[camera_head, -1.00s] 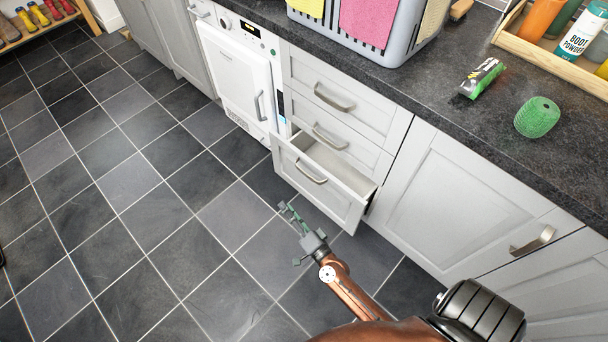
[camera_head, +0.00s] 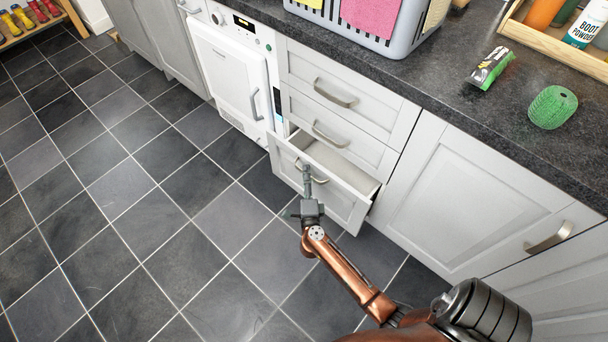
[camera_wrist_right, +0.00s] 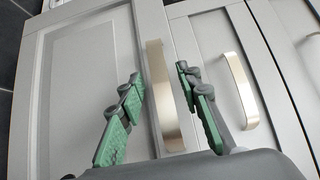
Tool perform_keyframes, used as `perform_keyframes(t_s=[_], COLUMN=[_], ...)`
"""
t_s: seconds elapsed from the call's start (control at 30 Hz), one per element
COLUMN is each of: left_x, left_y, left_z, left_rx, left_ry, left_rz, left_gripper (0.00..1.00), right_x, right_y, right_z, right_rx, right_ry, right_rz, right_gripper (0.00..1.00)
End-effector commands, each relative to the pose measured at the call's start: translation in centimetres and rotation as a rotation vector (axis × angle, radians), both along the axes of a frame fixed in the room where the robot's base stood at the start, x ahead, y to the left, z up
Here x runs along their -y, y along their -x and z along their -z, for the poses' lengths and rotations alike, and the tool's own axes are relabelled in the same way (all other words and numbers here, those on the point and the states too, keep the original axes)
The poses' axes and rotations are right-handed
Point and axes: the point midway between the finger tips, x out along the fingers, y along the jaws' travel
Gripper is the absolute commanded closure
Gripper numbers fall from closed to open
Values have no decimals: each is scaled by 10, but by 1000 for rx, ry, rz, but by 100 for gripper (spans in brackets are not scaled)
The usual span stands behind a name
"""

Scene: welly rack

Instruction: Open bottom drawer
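The bottom drawer (camera_head: 335,204) of the grey unit is partly open, with its pale inside showing. My right gripper (camera_head: 306,170) is in front of it, at its handle. In the right wrist view, the silver bar handle (camera_wrist_right: 166,100) lies between the two green-padded fingers of my right gripper (camera_wrist_right: 160,88). The fingers are apart, with a gap to the bar on each side, and not closed on it. In the head view the gripper hides part of the handle. My left gripper is not in view.
The middle drawer (camera_head: 335,127) and top drawer (camera_head: 350,88) above are shut. A white appliance (camera_head: 228,75) stands to the left and a shut cupboard door (camera_head: 470,200) to the right. The tiled floor (camera_head: 150,230) in front is clear.

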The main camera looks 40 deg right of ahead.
Motion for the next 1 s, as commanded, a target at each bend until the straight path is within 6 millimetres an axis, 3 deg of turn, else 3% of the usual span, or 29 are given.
perform_keyframes(t_s=[0.33, 0.8, 1.0], left_x=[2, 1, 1], left_y=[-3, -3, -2], left_z=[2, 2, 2], left_rx=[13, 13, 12], left_ry=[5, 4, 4], left_rz=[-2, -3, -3], left_gripper=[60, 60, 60], right_x=[3, 2, 2], right_y=[-4, -3, -3], right_z=[-1, 0, 0], right_rx=[1, 1, -1], right_ry=[-1, -1, -1], right_rz=[-1, -1, -1], right_gripper=[68, 100, 100])
